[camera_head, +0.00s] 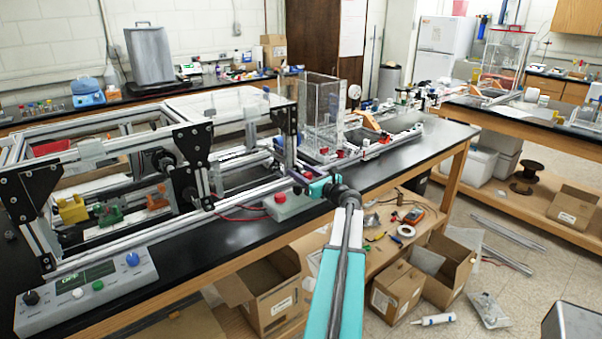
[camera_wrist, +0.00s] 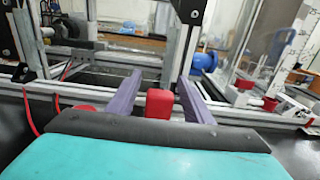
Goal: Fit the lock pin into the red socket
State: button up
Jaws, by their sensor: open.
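My gripper (camera_head: 303,180) is at the right end of the aluminium extrusion frame (camera_head: 120,230), above the black bench. In the wrist view its two purple fingers (camera_wrist: 160,79) are open and spread apart. A red block (camera_wrist: 158,103) shows between them, in front of the frame's lower rail. It looks like the red socket, but I cannot be sure, and I cannot tell whether the fingers touch it. I cannot make out the lock pin in either view.
A grey box with a red button (camera_head: 280,198) stands close to my gripper. A control box (camera_head: 85,290) sits at the bench's front left. A clear tank (camera_head: 320,115) stands behind the gripper. Yellow (camera_head: 72,209), green (camera_head: 109,213) and orange (camera_head: 157,198) parts sit inside the frame.

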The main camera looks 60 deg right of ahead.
jog(key=b+v, duration=0.2)
jog(key=v, duration=1.1)
jog(key=shift+s, duration=0.25)
dwell(0.7)
